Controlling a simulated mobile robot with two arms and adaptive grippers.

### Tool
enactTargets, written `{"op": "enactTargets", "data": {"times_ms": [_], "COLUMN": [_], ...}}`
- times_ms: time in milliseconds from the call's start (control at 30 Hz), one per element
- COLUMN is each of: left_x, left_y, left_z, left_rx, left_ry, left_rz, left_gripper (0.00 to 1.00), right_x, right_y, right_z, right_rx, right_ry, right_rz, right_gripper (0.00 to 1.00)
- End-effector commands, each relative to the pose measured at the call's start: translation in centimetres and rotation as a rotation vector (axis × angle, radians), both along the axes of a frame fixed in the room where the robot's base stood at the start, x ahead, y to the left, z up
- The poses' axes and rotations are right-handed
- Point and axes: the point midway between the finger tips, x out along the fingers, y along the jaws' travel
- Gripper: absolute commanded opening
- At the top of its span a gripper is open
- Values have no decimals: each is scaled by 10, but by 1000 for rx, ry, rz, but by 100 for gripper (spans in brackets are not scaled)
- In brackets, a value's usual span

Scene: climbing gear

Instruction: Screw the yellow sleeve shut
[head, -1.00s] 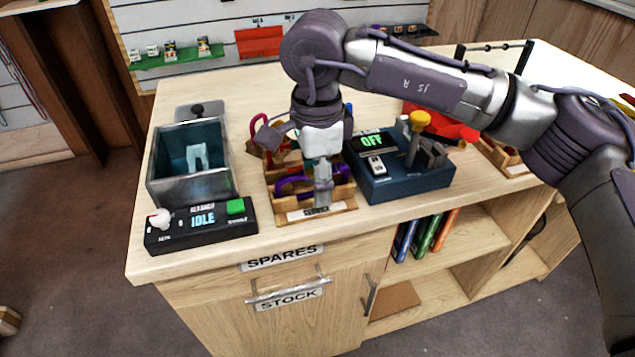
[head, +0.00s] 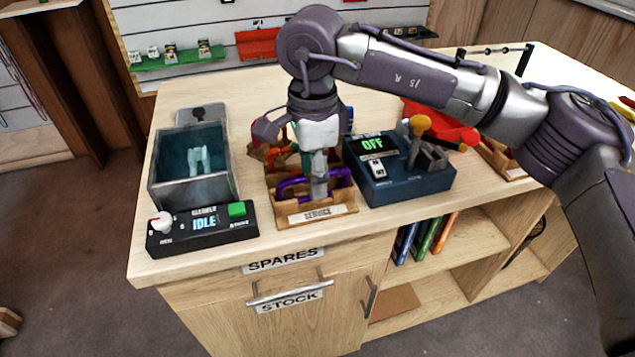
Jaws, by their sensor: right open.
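My right gripper (head: 319,186) points down over the wooden tray labelled SERVICE (head: 318,212) and hides part of what lies there. Its fingers are open and seen nearly edge-on. A purple carabiner (head: 290,187) lies in the tray, right at the fingers; I cannot tell whether they touch it. Other gear, red and orange, shows in wooden compartments just behind, partly covered by the gripper. I cannot make out a yellow sleeve on any carabiner. My left gripper is not in view.
A metal tank (head: 192,188) and a black IDLE control panel (head: 203,229) stand left. The counter's front edge is close below the tray.

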Motion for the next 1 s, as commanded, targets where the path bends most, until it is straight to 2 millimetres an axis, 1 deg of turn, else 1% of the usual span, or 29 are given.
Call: {"op": "enactTargets", "data": {"times_ms": [33,100,233,567,1000], "left_x": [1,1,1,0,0], "left_y": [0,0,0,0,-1], "left_z": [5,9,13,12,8], "left_rx": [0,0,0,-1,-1], "left_ry": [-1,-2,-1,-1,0], "left_rz": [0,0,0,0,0], "left_gripper": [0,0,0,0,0], "right_x": [0,0,0,0,-8], "right_y": [1,1,2,2,-1], "right_z": [8,14,21,20,20], "right_rx": [0,1,0,0,1], "right_ry": [-1,-2,-1,0,1], "right_rz": [0,-1,-1,0,1], "right_gripper": [46,46,46,46,46]}}
